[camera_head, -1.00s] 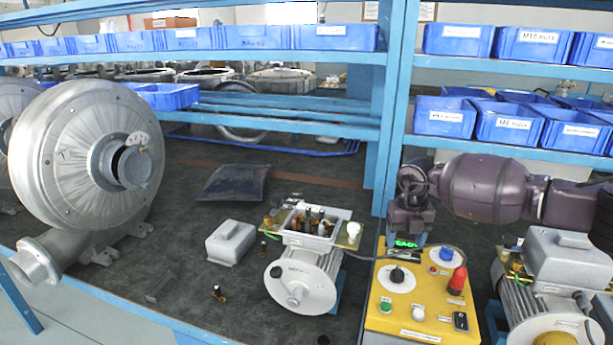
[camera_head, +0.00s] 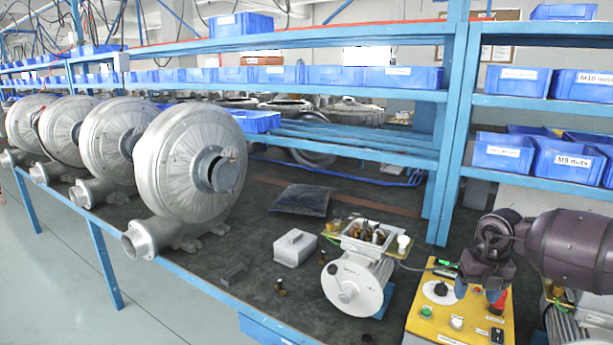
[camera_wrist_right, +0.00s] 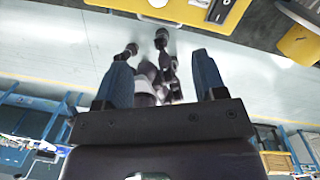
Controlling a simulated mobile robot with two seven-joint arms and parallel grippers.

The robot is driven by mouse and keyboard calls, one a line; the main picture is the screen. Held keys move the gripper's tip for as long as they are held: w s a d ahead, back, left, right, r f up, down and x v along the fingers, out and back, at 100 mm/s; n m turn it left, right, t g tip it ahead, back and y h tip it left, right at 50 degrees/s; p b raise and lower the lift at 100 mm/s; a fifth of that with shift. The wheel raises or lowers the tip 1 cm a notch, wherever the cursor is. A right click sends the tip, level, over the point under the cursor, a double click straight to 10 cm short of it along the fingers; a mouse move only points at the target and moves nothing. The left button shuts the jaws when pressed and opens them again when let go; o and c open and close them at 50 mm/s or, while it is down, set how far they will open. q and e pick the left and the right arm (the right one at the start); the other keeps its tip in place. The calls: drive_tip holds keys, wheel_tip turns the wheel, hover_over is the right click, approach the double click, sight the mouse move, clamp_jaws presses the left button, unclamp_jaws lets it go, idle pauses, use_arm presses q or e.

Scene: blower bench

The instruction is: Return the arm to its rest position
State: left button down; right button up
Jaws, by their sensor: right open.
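My right arm comes in from the right in the head view, with its gripper (camera_head: 478,292) pointing down over the yellow control box (camera_head: 428,326). The gripper hides part of the box top; a red button shows behind its fingers. In the right wrist view the two blue fingers of the gripper (camera_wrist_right: 162,82) stand wide apart with nothing between them. Pale floor and parts of my own body show beyond them. My left gripper is in neither view.
A motor with an open terminal box (camera_head: 352,285) stands left of the control box. A grey cover (camera_head: 294,248) and a dark pouch (camera_head: 302,199) lie on the bench. Several blowers (camera_head: 185,165) line the left. A blue shelf post (camera_head: 447,150) rises behind, with blue bins.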

drive_tip(key=w+a+r+m+t+y, duration=0.1)
drive_tip(key=a+r+m+t+y, duration=0.15)
drive_tip(key=a+t+y, duration=0.4)
drive_tip(key=a+r+m+t+y, duration=0.1)
drive_tip(key=a+r+m+y, duration=0.2)
drive_tip(key=a, duration=0.7)
drive_tip(key=w+a+r+m+t+y, duration=0.1)
drive_tip(key=a+r+t+y, duration=0.3)
drive_tip(key=a, duration=0.5)
drive_tip(key=s+d+f+m+t+h, duration=0.2)
drive_tip(key=s+d+f+m+h, duration=0.3)
drive_tip(key=f+m, duration=0.4)
drive_tip(key=s+d+f+m+t+h, duration=0.2)
drive_tip(key=s+d+f+m+h, duration=0.25)
drive_tip(key=f+m, duration=0.4)
drive_tip(key=s+d+f+m+g+h, duration=0.2)
drive_tip(key=s+f, duration=0.5)
drive_tip(key=s, duration=0.4)
drive_tip(key=s+d+f+m+g+h, duration=0.2)
drive_tip(key=s+d+f+m, duration=0.2)
drive_tip(key=s+f+m, duration=0.3)
drive_tip(key=s, duration=0.4)
drive_tip(key=shift+d+f+g+h, duration=0.25)
drive_tip(key=shift+f+g+h, duration=0.1)
drive_tip(key=shift+h, duration=0.05)
drive_tip(key=shift+c, duration=0.4)
